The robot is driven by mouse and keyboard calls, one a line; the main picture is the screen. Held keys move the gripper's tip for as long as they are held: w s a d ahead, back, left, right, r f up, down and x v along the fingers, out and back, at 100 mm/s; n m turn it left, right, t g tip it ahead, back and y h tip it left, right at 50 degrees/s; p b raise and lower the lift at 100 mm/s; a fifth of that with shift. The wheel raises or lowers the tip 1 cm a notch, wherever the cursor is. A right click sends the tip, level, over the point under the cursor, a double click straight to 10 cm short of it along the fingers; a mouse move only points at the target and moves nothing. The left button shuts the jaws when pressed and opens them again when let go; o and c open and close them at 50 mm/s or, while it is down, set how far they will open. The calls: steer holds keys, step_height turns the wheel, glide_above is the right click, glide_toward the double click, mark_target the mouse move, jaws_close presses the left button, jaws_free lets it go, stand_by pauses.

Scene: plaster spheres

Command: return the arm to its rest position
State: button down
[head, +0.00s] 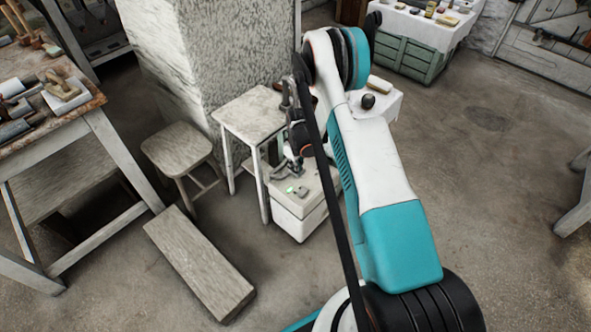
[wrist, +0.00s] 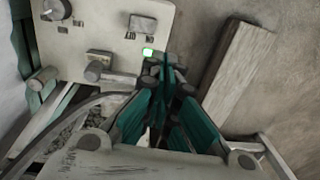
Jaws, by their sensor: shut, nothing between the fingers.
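My arm, white and teal, rises through the right half of the head view, bends over at the top and comes down in front of the pillar. My gripper (wrist: 166,62) shows in the wrist view with its teal-sided fingers together and nothing held between them. Its tips appear over the edge of a pale box top (wrist: 110,45) with a lit green square, knobs and small fittings. In the head view this pale box (head: 298,224) stands on the floor left of my arm. The fingertips are hard to make out there, and I cannot tell if they touch the box.
A small table (head: 252,112) and a stool (head: 178,147) stand by the rough pillar (head: 215,60). A long pale block (head: 200,265) lies on the floor. A workbench (head: 95,103) is at left, a green cabinet (head: 405,57) at the back. The floor at right is mostly clear.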

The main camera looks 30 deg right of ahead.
steer(key=s+a+r+m+t+h, duration=0.15)
steer(key=a+r, duration=0.25)
steer(key=r, duration=1.3)
steer(key=s+a+r+t+y, duration=0.1)
steer(key=s+a+r+t, duration=0.15)
steer(key=r, duration=1.45)
steer(key=s+a+r+m+t, duration=0.1)
steer(key=s+a+r, duration=0.4)
steer(key=s+r, duration=0.55)
steer(key=s+a+r+m+t, duration=0.1)
steer(key=s+a+t, duration=0.1)
steer(key=s, duration=1.2)
steer(key=shift+a+r, duration=0.25)
steer(key=shift+a, duration=0.45)
